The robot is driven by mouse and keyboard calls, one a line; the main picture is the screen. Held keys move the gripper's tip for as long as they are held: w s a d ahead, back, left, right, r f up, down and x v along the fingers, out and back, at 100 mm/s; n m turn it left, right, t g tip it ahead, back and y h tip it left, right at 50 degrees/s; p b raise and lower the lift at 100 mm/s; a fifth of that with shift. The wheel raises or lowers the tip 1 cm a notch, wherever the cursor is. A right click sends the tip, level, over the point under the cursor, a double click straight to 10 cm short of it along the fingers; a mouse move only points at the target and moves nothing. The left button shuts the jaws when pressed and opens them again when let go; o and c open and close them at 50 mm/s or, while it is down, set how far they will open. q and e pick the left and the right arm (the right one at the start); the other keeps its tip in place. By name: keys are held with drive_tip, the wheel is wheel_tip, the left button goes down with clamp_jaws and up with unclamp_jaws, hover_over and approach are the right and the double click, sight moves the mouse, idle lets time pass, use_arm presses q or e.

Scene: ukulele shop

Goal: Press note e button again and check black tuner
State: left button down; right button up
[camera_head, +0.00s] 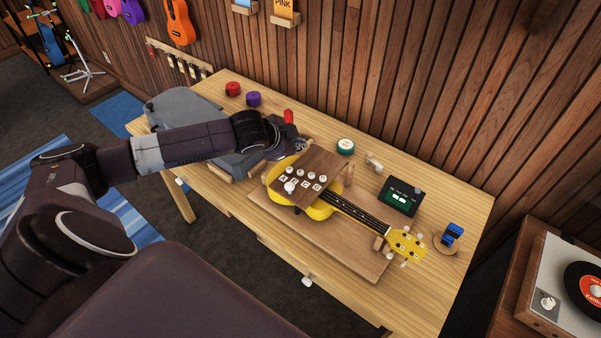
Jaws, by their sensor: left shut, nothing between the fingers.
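The black tuner (401,196) stands toward the right of the wooden table, with a lit green area on its face; its reading is too small to make out. A brown wooden button board (318,167) with several white round buttons and letter labels sits over the yellow ukulele's body (318,210). My right gripper is not in view.
The ukulele lies on a wooden board (345,252), its headstock (406,243) to the right. A blue item (453,232) is on a round stand. A green-and-white round tin (345,146), red (232,88) and purple (254,99) pieces, and a grey case (181,106) stand behind.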

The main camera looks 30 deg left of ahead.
use_arm(q)
drive_tip(key=b, duration=0.7)
hover_over(299, 174)
wheel_tip(299, 174, down, 6)
drive_tip(key=shift+w+f, duration=0.1)
drive_tip(key=shift+f, duration=1)
drive_tip(key=shift+f, duration=0.4)
drive_tip(key=shift+f, duration=0.6)
idle(0.6)
drive_tip(key=shift+r, duration=0.1)
drive_tip(key=shift+r+p, duration=0.9)
drive_tip(key=shift+p, duration=0.1)
